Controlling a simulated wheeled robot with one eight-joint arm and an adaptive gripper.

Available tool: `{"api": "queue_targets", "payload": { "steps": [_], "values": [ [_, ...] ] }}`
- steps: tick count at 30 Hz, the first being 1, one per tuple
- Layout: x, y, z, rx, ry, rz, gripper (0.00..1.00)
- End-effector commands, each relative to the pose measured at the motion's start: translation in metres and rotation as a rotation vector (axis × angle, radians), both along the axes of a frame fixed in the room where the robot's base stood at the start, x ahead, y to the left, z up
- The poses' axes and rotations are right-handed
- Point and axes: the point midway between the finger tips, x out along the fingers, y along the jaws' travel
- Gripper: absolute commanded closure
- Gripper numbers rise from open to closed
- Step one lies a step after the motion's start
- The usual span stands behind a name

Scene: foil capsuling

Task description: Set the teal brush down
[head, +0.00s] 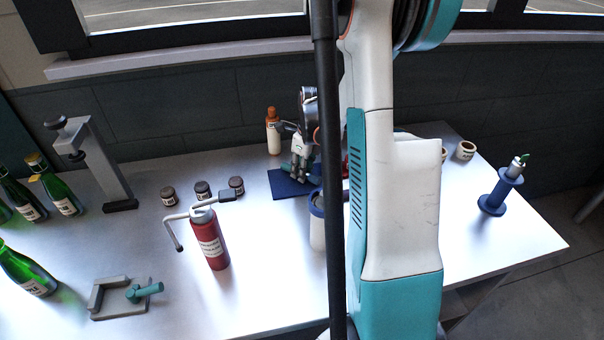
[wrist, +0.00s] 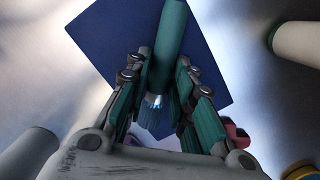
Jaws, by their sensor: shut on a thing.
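The teal brush (wrist: 170,35) is between the fingers of my gripper (wrist: 161,70) in the wrist view, its handle running up past the fingertips and its blue bristles pointing down the picture. My gripper is shut on it. A dark blue mat (wrist: 110,30) lies under the brush in that view. In the head view my gripper (head: 300,168) is over the blue mat (head: 284,188), and the brush is hard to tell from the fingers. I cannot tell whether the brush touches the mat.
A white bottle with an orange cap (head: 273,135) stands behind the mat. Small dark jars (head: 203,190) and a red canister (head: 211,240) are to its left. A blue-rimmed container (head: 317,225) stands in front, partly behind my arm. A blue spool stand (head: 494,197) is far right.

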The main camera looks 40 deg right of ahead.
Motion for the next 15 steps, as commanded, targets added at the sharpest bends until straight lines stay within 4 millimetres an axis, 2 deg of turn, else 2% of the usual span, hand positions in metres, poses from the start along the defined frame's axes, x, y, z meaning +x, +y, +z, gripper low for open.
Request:
{"api": "queue_targets", "payload": {
  "steps": [1,12,13,15],
  "values": [
    [-0.0002,0.0002,-0.0064,0.0,0.0,0.0,1.0],
    [-0.0003,0.0001,-0.0093,0.0,0.0,0.0,1.0],
    [-0.0002,0.0002,-0.0095,0.0,0.0,0.0,0.76],
    [-0.0002,0.0002,-0.0086,0.0,0.0,0.0,0.6]
  ]
}}
